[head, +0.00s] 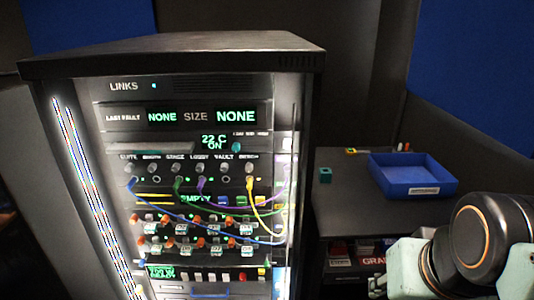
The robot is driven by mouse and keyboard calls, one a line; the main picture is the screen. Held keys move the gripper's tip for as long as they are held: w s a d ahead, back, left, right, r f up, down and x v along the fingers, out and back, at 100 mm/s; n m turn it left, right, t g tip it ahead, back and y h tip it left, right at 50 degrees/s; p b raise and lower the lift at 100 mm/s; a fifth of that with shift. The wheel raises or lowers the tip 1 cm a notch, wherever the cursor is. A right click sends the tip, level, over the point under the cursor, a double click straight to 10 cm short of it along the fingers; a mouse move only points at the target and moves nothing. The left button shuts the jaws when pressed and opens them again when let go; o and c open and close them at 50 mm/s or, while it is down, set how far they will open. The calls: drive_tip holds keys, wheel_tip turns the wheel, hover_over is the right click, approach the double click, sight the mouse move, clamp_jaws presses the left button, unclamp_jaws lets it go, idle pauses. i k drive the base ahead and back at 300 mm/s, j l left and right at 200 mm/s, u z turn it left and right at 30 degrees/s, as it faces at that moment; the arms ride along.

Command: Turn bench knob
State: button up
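A tall black rack cabinet (301,120) stands at the left and middle of the head view. A row of small knobs crosses it under labels that seem to read SUITE, BOOTH, STAGE, LOBBY, VAULT and BENCH. The bench knob (249,168) is the small one at the right end of the row. A yellow cable (252,203) runs from the jack just below it. The knob's pointer direction is too small to tell. My arm shows at the lower right, apart from the rack. My gripper's fingertips are not in view.
Blue, green and purple cables hang across the panel below the knobs. Orange-capped switches (216,219) sit lower down. A dark side table (340,205) at the right holds a blue tray (410,188) and a small teal block (325,175). Boxes fill the shelf below.

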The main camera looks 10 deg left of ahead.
sight(249, 166)
drive_tip(key=u, duration=1.25)
